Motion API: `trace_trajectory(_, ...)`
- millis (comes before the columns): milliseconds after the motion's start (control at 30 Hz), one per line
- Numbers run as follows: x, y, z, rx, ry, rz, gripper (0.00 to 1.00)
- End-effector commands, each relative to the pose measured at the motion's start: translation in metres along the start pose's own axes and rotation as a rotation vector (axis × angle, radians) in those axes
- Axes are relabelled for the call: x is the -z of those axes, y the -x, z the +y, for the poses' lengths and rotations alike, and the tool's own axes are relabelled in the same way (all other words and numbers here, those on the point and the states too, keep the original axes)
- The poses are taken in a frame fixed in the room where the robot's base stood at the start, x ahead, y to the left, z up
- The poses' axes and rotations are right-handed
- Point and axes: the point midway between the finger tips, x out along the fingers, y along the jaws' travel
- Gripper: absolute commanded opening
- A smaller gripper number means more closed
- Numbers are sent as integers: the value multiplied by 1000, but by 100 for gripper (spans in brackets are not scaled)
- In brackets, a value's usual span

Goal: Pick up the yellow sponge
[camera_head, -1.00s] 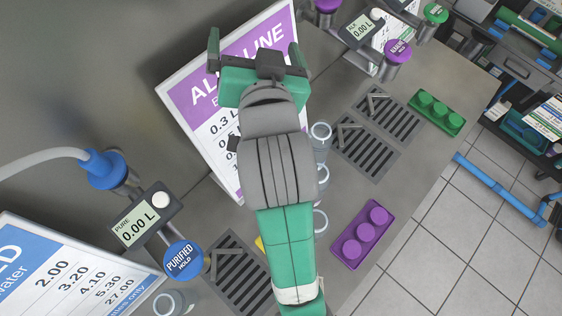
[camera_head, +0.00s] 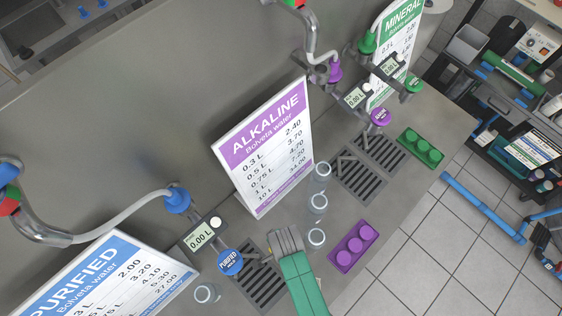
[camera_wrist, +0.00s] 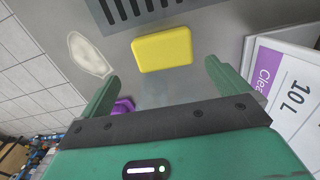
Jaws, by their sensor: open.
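The yellow sponge (camera_wrist: 162,50) lies flat on the grey counter in the wrist view, near the top middle. My gripper (camera_wrist: 161,72) is open and empty. Its two green fingers point towards the sponge, one to the lower left of it and one to the lower right, and the sponge lies ahead between their lines. I see no contact; the exact height above the counter is hard to tell.
Clear glasses (camera_head: 318,203) stand in a row beside my arm, and another glass (camera_head: 207,293) stands at the lower left. A purple block (camera_head: 354,246) lies to the right. A drain grate (camera_wrist: 150,8) lies beyond the sponge. The alkaline sign (camera_head: 265,150) stands behind.

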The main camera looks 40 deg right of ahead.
Motion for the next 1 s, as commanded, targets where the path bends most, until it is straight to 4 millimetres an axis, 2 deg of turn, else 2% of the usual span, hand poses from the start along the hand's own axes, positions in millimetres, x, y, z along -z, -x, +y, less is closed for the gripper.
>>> trace_trajectory(233, 0, -24, -1, 1, 2, -1, 100)
trace_trajectory(367, 0, -29, -2, 2, 2, -1, 100)
trace_trajectory(600, -2, -70, -6, 1, 2, -1, 100)
trace_trajectory(700, -2, -77, -6, 4, 3, 0, 100)
trace_trajectory(900, -2, -77, -6, 4, 3, 0, 100)
trace_trajectory(1000, -2, -77, -6, 4, 3, 0, 80)
